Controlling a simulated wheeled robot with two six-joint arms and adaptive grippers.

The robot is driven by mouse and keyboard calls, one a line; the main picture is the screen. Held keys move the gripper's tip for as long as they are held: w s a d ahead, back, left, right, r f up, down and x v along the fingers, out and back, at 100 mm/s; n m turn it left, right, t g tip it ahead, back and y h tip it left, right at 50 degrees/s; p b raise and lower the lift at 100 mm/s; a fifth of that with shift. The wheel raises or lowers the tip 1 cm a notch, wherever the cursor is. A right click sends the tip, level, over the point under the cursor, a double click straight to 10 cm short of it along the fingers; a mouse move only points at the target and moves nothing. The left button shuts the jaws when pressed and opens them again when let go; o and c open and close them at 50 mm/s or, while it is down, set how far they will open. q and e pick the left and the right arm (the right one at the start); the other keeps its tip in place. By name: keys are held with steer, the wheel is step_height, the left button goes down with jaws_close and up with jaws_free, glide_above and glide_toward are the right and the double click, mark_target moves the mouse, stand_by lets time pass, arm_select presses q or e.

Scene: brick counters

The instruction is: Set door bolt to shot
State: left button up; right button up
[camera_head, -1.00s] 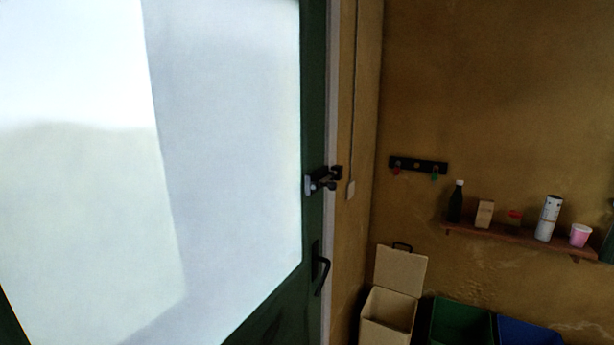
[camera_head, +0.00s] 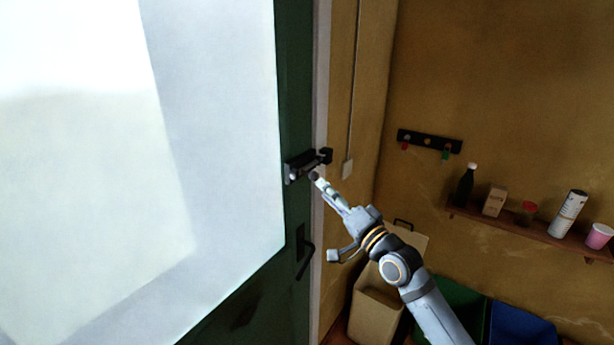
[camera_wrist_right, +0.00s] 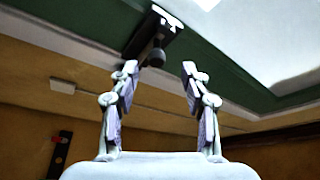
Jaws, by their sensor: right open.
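The dark door bolt (camera_head: 301,167) sits on the green door's edge, above the door handle. Its catch (camera_head: 326,155) is at the frame side. A dark round knob (camera_head: 314,176) hangs at the bolt, just by my right gripper's upper fingertip. I cannot tell whether the bar reaches into the catch. My right gripper (camera_head: 326,218) is open and empty, its fingers spread. In the right wrist view, the bolt (camera_wrist_right: 148,32) and its knob (camera_wrist_right: 157,57) lie just beyond the gap between the fingertips (camera_wrist_right: 160,70), nearer the left finger. My left gripper is not in view.
A black door handle (camera_head: 305,250) is below the bolt. A hook rail (camera_head: 429,140) and a shelf (camera_head: 530,233) with a bottle, box and cups are on the right wall. A beige bin (camera_head: 375,310), a green bin and a blue bin (camera_head: 520,328) stand below.

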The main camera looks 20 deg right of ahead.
mark_target(316, 180)
steer(key=x, duration=0.5)
steer(key=p+x, duration=0.1)
steer(key=x, duration=0.1)
steer(key=shift+w+d, duration=0.2)
steer(key=shift+w, duration=0.05)
steer(key=shift+w+a+r, duration=0.1)
steer(key=shift+w+a, duration=0.2)
steer(key=shift+w, duration=0.2)
steer(key=shift+d, duration=0.1)
